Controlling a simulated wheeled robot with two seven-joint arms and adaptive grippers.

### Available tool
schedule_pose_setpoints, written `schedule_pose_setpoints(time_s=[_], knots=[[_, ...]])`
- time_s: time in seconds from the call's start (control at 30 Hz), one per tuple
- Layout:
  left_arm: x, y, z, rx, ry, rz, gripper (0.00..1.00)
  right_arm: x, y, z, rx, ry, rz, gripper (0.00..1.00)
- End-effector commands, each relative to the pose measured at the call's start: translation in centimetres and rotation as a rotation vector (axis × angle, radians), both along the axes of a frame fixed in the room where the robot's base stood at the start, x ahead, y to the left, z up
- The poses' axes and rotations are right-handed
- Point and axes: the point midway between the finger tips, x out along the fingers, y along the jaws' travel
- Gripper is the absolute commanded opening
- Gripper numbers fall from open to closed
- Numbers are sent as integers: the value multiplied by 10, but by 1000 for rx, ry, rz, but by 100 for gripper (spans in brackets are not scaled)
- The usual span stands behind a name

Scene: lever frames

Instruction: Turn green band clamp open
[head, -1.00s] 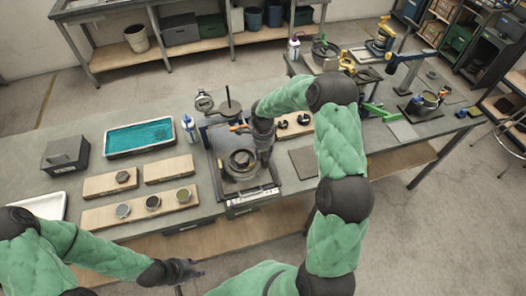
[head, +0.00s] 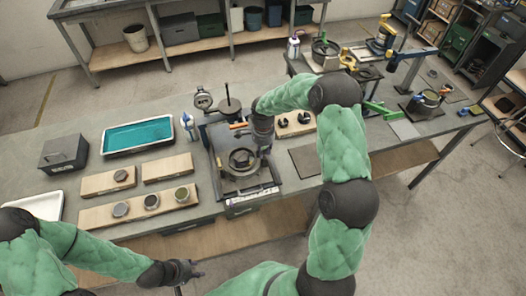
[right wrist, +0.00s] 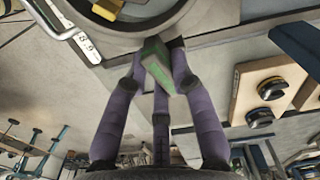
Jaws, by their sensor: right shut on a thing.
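My right gripper (head: 264,148) is at the right edge of a dark fixture with a round ring-like part (head: 240,160) on the bench. In the right wrist view, its fingers (right wrist: 158,72) are shut on a green lever (right wrist: 157,62), which I take to be the band clamp's handle. The lever sits between the fingers beside the round metal rim (right wrist: 140,28). In the head view the lever is hidden by the gripper. My left gripper (head: 190,270) hangs in front of the bench, away from the fixture; its finger opening is too small to judge.
A teal-filled tray (head: 110,152), a grey box (head: 64,152) and wooden boards with round parts (head: 95,218) lie left of the fixture. A board with dark knobs (head: 308,127) is close right.

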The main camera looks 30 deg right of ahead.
Motion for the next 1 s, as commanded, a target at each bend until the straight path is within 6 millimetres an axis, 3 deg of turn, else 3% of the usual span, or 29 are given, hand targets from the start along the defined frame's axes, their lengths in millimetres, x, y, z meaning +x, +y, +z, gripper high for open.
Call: schedule_pose_setpoints(time_s=[0.4,1.0], knots=[[0,0,-16,0,0,0,40,-1,-3,-1,-1,-1,395,0],[0,0,-21,0,0,0,40,0,-6,0,0,-2,956,0]])
